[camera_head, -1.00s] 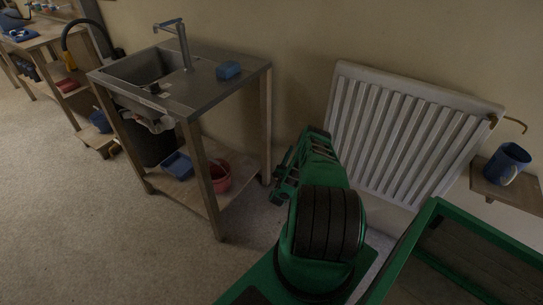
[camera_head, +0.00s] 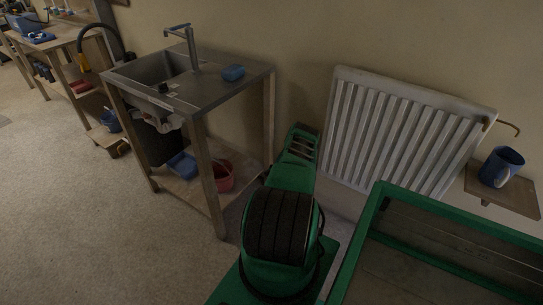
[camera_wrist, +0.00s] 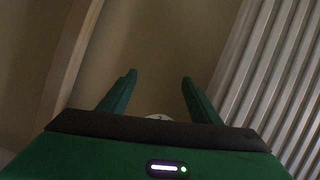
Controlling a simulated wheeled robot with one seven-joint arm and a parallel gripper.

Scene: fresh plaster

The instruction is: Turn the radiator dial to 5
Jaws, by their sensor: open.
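The white ribbed radiator (camera_head: 400,132) hangs on the wall right of centre in the head view. It also fills the right side of the wrist view (camera_wrist: 280,75). My gripper (camera_wrist: 159,78) is open, its two green fingers apart with nothing held between the tips. A small pale rounded thing (camera_wrist: 158,117) shows low between the fingers, mostly hidden by my gripper body; it may be the dial, but no numbers can be read. In the head view my arm covers the area at the radiator's lower left, and I cannot make out the dial or the fingertips.
A metal sink table (camera_head: 195,88) with wooden legs stands left of my arm; a wooden post (camera_wrist: 78,50) is close on the left in the wrist view. A blue mug (camera_head: 501,166) stands on a small wall shelf (camera_head: 515,198) at right. Open floor lies at left.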

